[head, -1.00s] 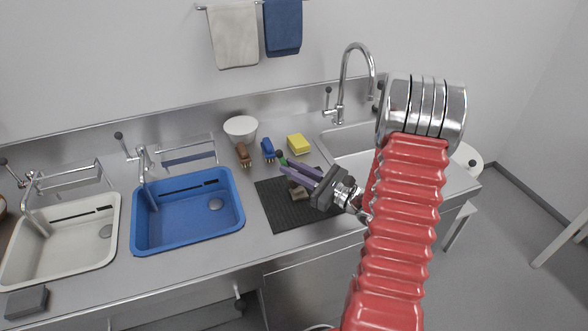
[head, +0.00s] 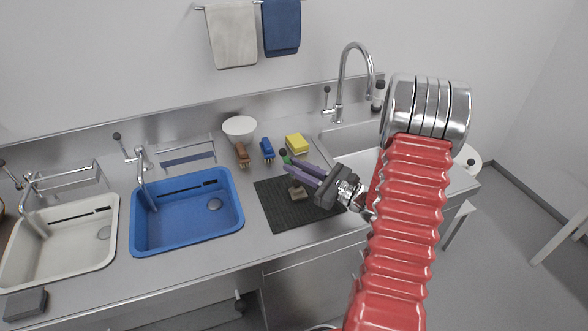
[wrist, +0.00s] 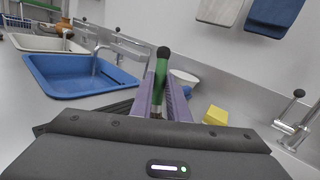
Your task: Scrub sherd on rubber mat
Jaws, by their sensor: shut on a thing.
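A small grey-brown sherd (head: 297,192) lies on the black ribbed rubber mat (head: 284,213). My gripper (head: 288,165) has two purple fingers above the mat's back part. It is shut on a green-handled brush with a black knob end, whose green part (head: 287,157) shows at the fingertips. In the wrist view the green handle (wrist: 162,72) stands between the fingers, with its black knob up. The brush's lower end is mostly hidden by the fingers, so I cannot tell whether it touches the sherd.
Behind the mat are a brown brush (head: 242,154), a blue brush (head: 267,149), a yellow sponge (head: 296,143) and a white bowl (head: 239,128). A blue basin (head: 187,215) stands left of the mat. A steel sink with a tall tap (head: 342,85) is at the right.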

